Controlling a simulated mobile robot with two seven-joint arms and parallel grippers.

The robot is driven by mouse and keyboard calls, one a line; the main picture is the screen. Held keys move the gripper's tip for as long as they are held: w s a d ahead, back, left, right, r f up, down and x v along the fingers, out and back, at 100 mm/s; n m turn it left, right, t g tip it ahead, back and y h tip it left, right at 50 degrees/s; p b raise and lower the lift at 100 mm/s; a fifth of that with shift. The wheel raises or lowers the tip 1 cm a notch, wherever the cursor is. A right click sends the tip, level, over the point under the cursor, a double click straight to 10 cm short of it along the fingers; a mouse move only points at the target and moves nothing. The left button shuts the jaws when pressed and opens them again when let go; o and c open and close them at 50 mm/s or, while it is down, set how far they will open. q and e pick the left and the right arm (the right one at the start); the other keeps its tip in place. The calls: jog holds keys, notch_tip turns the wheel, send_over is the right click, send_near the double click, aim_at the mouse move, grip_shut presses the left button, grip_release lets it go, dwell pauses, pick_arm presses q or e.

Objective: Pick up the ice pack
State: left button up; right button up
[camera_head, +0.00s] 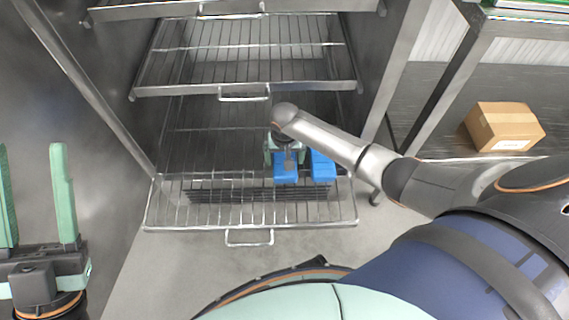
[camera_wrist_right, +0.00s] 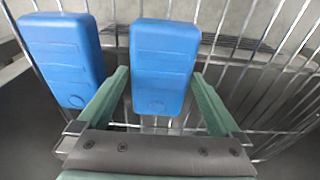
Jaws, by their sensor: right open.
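Two blue ice packs lie side by side on the lowest pulled-out wire shelf. One ice pack (camera_head: 286,170) is under my right gripper in the head view; it also shows in the right wrist view (camera_wrist_right: 163,62). The other ice pack (camera_head: 321,166) lies beside it and shows at the left in the right wrist view (camera_wrist_right: 62,58). My right gripper (camera_wrist_right: 163,88) is open, with one green finger on each side of the first pack. I cannot tell whether the fingers touch it. My left gripper (camera_head: 36,195) is open and empty at the left edge of the head view.
The wire shelf (camera_head: 160,212) is pulled out, with a front handle (camera_head: 249,238). Further wire shelves (camera_head: 240,90) sit above it inside the metal rack. A cardboard box (camera_head: 503,127) stands on a separate shelf at the right. The floor in front is clear.

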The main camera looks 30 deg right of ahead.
jog(key=shift+f, duration=0.35)
jog(key=c, duration=1.5)
